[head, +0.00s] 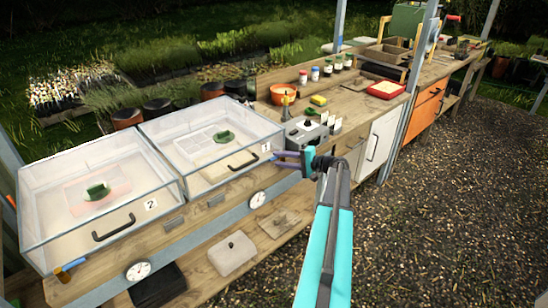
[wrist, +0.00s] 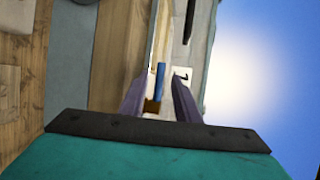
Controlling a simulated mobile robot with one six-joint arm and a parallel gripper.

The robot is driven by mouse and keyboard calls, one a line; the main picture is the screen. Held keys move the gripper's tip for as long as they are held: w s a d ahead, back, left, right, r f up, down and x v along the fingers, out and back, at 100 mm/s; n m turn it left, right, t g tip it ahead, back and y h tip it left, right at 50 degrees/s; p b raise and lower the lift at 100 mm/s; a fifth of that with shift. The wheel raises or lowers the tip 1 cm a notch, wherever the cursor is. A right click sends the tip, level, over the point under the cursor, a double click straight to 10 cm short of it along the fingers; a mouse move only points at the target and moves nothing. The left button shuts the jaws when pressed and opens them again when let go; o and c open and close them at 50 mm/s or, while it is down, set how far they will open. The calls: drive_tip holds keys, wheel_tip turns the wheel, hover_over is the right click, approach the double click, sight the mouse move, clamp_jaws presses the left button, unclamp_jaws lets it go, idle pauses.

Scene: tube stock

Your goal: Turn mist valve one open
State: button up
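Mist valve one shows in the wrist view as a blue lever (wrist: 160,82) on a brass-coloured body (wrist: 152,106). It lies at the front corner of the right clear-lidded box (head: 178,172), whose small white label looks like a 1. My gripper (head: 279,160) reaches left to that corner in the head view and hides the valve there. In the wrist view my gripper's (wrist: 160,85) two purple fingers are apart, one on each side of the blue lever. I see a gap at each side; whether the lever lies fully between the tips I cannot tell.
A second clear-lidded box (head: 95,190), labelled 2, stands at left, with another blue-levered valve (head: 74,264) at its front corner. Round dials (head: 257,200) sit on the bench front. Gravel at right is clear.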

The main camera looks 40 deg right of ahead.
sight(276, 158)
drive_tip(key=shift+p+x, duration=0.45)
drive_tip(key=shift+x, duration=1.35)
clamp_jaws()
